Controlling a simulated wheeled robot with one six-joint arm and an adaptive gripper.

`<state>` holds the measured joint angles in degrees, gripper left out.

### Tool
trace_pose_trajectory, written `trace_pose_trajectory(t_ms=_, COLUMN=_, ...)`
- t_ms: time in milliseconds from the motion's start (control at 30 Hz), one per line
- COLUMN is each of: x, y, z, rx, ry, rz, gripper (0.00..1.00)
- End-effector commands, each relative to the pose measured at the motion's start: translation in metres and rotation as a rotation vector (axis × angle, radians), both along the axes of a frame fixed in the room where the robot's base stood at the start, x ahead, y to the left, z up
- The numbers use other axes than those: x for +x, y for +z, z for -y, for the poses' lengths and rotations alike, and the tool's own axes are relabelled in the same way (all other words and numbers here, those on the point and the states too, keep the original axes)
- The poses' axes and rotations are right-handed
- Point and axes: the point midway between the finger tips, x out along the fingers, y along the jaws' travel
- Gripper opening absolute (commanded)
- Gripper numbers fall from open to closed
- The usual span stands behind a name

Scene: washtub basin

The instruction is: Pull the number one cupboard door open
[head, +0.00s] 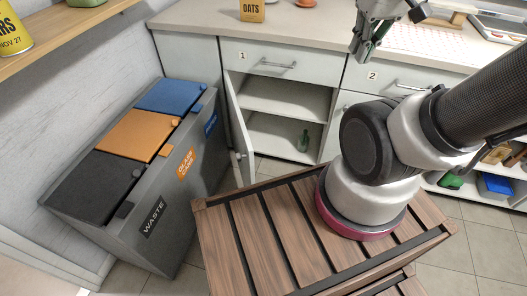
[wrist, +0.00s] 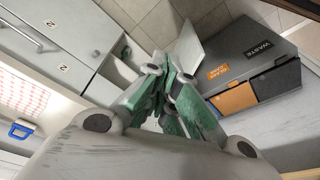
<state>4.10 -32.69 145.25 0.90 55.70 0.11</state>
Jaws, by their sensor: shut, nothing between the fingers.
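The number one cupboard (head: 285,98) stands open below the drawer marked 1 (head: 265,60). Its door (head: 240,130) is swung out on the left side, seen almost edge-on, with a handle near its free edge. A pale panel that looks like this door (wrist: 187,48) shows beyond the fingers in the wrist view. My gripper (head: 362,52) is shut and empty, up at counter height in front of the number two drawer, well to the right of the door and apart from it. Its green-padded fingers (wrist: 170,88) fill the middle of the wrist view.
Inside the cupboard are a shelf and a green bottle (head: 303,141). A grey waste bin unit (head: 165,215) with black, orange and blue lids stands left, close to the door. The number two drawer (head: 400,82) is closed. An oats box (head: 252,11) stands on the counter.

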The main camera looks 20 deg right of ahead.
Motion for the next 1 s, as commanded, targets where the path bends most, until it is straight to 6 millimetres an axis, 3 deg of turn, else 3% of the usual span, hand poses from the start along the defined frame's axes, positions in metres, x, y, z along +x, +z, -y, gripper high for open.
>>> trace_pose_trajectory(t_ms=267, x=0.012, y=-0.032, z=0.006, rx=0.047, ry=-0.071, rz=-0.150, gripper=0.00)
trace_pose_trajectory(t_ms=467, x=0.026, y=-0.071, z=0.009, rx=0.126, ry=-0.169, rz=-0.305, gripper=0.00)
trace_pose_trajectory(t_ms=767, x=0.057, y=-0.176, z=0.002, rx=0.354, ry=-0.466, rz=-0.579, gripper=0.00)
trace_pose_trajectory(t_ms=1000, x=0.079, y=-0.280, z=-0.018, rx=0.553, ry=-0.798, rz=-0.745, gripper=0.00)
